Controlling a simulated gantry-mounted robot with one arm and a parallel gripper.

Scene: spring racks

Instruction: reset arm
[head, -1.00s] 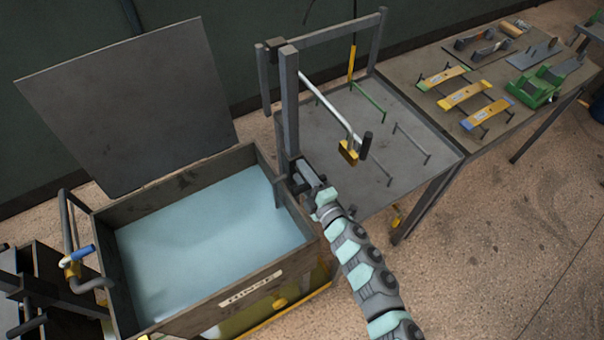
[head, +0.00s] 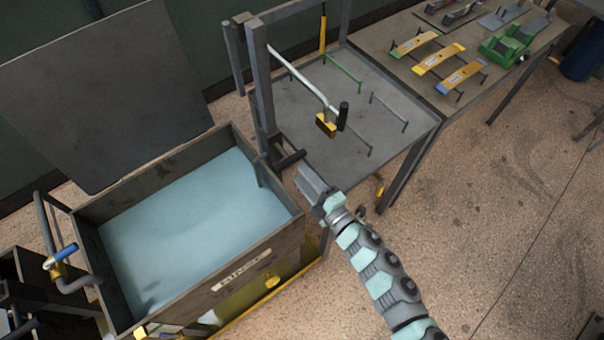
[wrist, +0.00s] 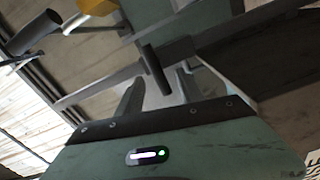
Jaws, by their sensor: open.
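My gripper (head: 304,174) is in the head view, just right of the rinse tank's near right corner and in front of the rack post. Its fingers point up and left, close to a dark handle (head: 291,160) at the foot of the post, with a small gap. In the wrist view my gripper (wrist: 158,88) has its two fingers apart, with a dark rod (wrist: 156,70) beyond them. Nothing shows held between the fingers.
The rinse tank (head: 245,284) holds pale blue liquid, its lid (head: 110,90) raised. A grey table (head: 345,115) with a post frame (head: 262,80) and a white arm with a black knob (head: 343,116) stands behind. Spring racks (head: 438,59) lie at upper right.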

